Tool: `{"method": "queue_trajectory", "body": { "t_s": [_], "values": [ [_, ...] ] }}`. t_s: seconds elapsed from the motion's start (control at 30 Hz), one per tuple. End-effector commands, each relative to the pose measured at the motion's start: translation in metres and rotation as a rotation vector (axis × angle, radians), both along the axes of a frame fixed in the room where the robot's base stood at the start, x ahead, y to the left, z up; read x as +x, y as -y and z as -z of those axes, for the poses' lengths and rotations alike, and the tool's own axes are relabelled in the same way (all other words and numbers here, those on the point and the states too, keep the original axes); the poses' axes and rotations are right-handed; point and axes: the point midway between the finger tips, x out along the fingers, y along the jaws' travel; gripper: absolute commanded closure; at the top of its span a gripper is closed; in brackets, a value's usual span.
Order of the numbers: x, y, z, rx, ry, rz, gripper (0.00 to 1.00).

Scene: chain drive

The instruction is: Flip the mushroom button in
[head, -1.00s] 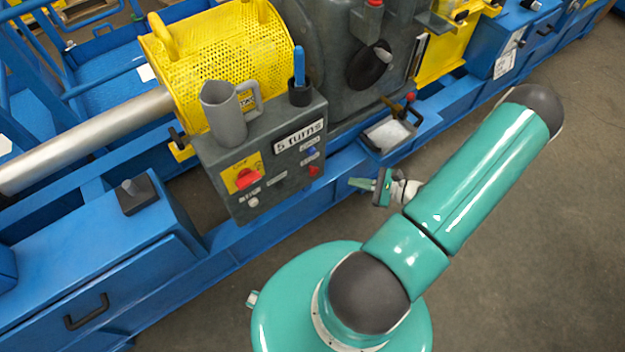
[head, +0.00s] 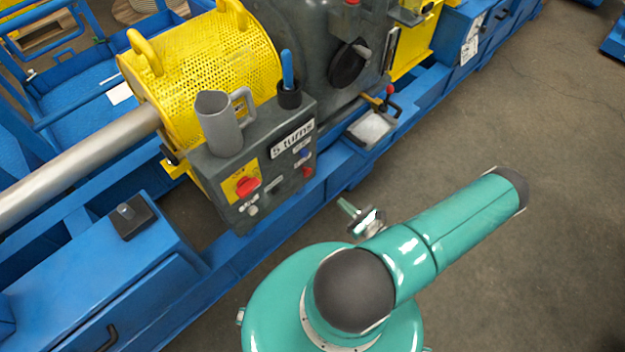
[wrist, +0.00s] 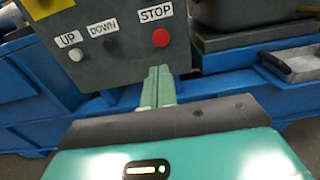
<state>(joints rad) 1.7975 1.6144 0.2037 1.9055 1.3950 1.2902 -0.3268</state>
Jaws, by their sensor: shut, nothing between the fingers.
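The red button (wrist: 161,38) under the STOP label sits at the lower right of the grey control panel's face in the wrist view. It also shows in the head view (head: 308,173). My gripper (wrist: 158,80) is shut and empty, its fingers together just below the red button in the picture. A gap between fingertips and button cannot be judged in the wrist view. In the head view my gripper (head: 344,204) is clear of the panel, to the lower right of the red button.
A white button (wrist: 77,54) and a dark button (wrist: 111,45) sit left of the red one. A red rotary switch (head: 247,187) is on a yellow plate. A grey jug (head: 222,130) and dark cup (head: 289,95) stand on the box. A tray (head: 370,130) is to the right.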

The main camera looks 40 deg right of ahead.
Motion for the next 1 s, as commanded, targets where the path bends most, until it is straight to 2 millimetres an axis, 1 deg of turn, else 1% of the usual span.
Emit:
{"method": "queue_trajectory", "body": {
  "t_s": [0.17,0.27,0.37,0.8,0.9,1.0],
  "values": [
    [0.004,0.0,0.0,-0.001,0.0,-0.002,1.0],
    [0.013,-0.001,0.0,-0.001,0.002,-0.004,1.0],
    [0.029,-0.002,0.0,0.001,0.002,-0.004,1.0],
    [0.115,-0.007,0.0,0.0,0.001,-0.004,1.0],
    [0.129,-0.007,0.0,0.001,0.001,-0.003,1.0],
    [0.138,-0.007,0.0,-0.001,0.0,-0.003,1.0]
  ]
}}
